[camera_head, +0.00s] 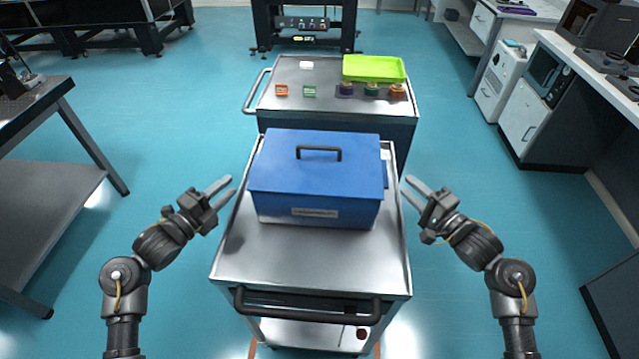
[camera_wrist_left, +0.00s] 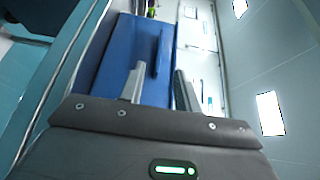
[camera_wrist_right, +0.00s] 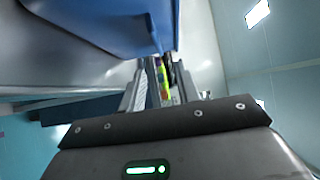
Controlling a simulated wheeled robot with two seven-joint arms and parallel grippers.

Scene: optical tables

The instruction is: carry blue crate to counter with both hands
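The blue crate (camera_head: 315,180), a lidded box with a black handle on top and a label on its front, sits on the near metal cart (camera_head: 310,262). My left gripper (camera_head: 225,189) is open and empty beside the crate's left side, apart from it. The crate also shows beyond its fingers (camera_wrist_left: 158,88) in the left wrist view (camera_wrist_left: 118,60). My right gripper (camera_head: 412,188) is open and empty off the crate's right side, with a gap. Part of the crate shows in the right wrist view (camera_wrist_right: 115,22). A white-topped counter (camera_head: 585,70) runs along the right.
A second cart (camera_head: 310,100) stands just behind, with a green tray (camera_head: 374,69) and several small items. A grey table (camera_head: 40,190) is at the left. Lab appliances (camera_head: 548,75) line the right side. Blue floor is open between the carts and the right counter.

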